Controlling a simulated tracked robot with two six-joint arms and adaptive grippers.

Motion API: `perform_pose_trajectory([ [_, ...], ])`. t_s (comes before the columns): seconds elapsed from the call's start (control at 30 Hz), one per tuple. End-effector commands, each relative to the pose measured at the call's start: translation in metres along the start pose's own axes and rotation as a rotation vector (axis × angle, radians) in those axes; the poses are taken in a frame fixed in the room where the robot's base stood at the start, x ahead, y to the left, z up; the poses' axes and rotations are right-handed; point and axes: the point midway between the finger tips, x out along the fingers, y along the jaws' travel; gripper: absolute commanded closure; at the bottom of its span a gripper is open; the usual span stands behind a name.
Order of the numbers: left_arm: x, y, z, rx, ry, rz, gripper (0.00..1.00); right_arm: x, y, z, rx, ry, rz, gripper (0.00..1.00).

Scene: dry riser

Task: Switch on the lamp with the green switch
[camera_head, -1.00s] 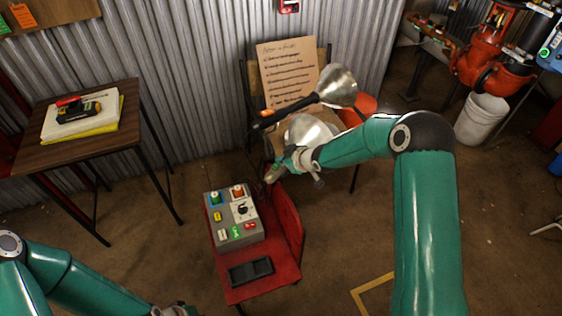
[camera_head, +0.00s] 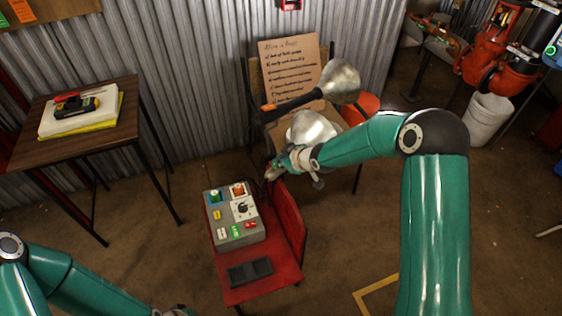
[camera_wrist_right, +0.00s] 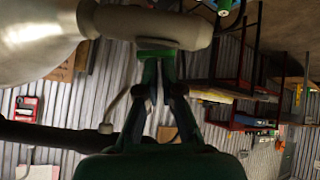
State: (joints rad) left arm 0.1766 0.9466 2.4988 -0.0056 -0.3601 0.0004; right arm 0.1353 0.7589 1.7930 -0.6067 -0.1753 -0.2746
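Two clamp lamps with silver reflectors stand by the corrugated wall in the head view. The upper lamp (camera_head: 341,80) has a black handle with an orange switch (camera_head: 268,107). The lower lamp (camera_head: 311,128) sits behind my right wrist; its handle is mostly hidden. In the right wrist view, a pale lamp body (camera_wrist_right: 150,25) shows close up with a green switch (camera_wrist_right: 156,44) on it. My right gripper (camera_wrist_right: 159,68) has its fingers close together, their tips at the green switch; I cannot tell whether they touch. My left gripper (camera_head: 176,311) is partly cut off at the bottom edge.
A grey control box (camera_head: 236,238) with coloured buttons and a black tray (camera_head: 250,272) stand on a red chair (camera_head: 290,222). A wooden table (camera_head: 108,135) is at left. A handwritten cardboard sign (camera_head: 292,68) stands behind the lamps. A white bucket (camera_head: 487,121) is at right.

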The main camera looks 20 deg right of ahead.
Motion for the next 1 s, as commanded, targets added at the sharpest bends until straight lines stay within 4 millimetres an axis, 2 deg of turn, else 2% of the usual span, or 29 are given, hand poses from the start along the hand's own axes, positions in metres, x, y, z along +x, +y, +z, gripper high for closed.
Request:
perform_pose_trajectory([
  [0.03, 0.001, 0.0, 0.0, 0.0, 0.0, 0.0, 1.0, 0.003, -0.006, 0.007, 0.002, -0.017, -0.013, 1.0],
  [0.27, 0.0, 0.0, 0.0, 0.0, 0.0, 0.0, 1.0, 0.002, -0.006, 0.007, 0.002, -0.018, -0.013, 1.0],
  [0.47, -0.005, 0.002, 0.0, 0.0, 0.0, 0.0, 1.0, -0.005, -0.005, -0.002, 0.001, -0.014, -0.012, 1.0],
  [0.67, -0.022, 0.008, 0.0, 0.0, 0.0, 0.0, 1.0, -0.03, -0.002, -0.031, -0.003, -0.004, -0.006, 1.0],
  [0.77, -0.019, 0.007, 0.0, 0.0, 0.0, 0.0, 1.0, -0.051, -0.001, -0.029, 0.0, -0.003, -0.001, 1.0],
  [1.0, -0.03, 0.011, 0.0, 0.0, 0.0, 0.0, 1.0, -0.102, 0.0, -0.03, 0.0, -0.002, 0.0, 1.0],
])
